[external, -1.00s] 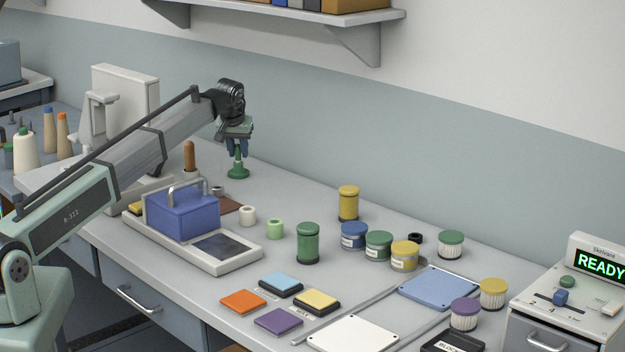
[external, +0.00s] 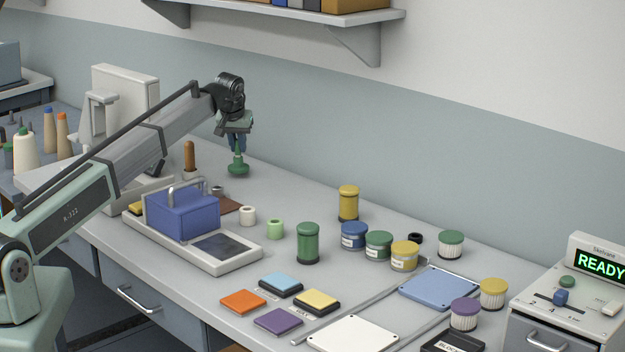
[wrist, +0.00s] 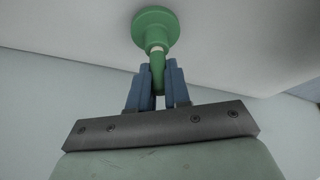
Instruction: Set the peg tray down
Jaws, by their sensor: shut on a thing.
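My gripper (external: 237,148) has its blue fingers shut on the upright stem of a green piece with a round base (external: 238,170), at the back of the desk. In the wrist view the two fingers (wrist: 157,78) close around the green stem, with a pale band below them and the round green base (wrist: 155,26) beyond. The piece looks upright; I cannot tell for sure how far its base is above the desk. A white tray (external: 238,264) at the left front carries a blue box (external: 182,214) with a metal handle and a dark panel. I cannot tell which thing is the peg tray.
A brown-handled tool (external: 189,157) stands left of my gripper. A white spool (external: 247,216), a green cylinder (external: 308,243), a yellow cylinder (external: 348,203) and several jars stand to the right. The desk just right of the green piece is clear.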

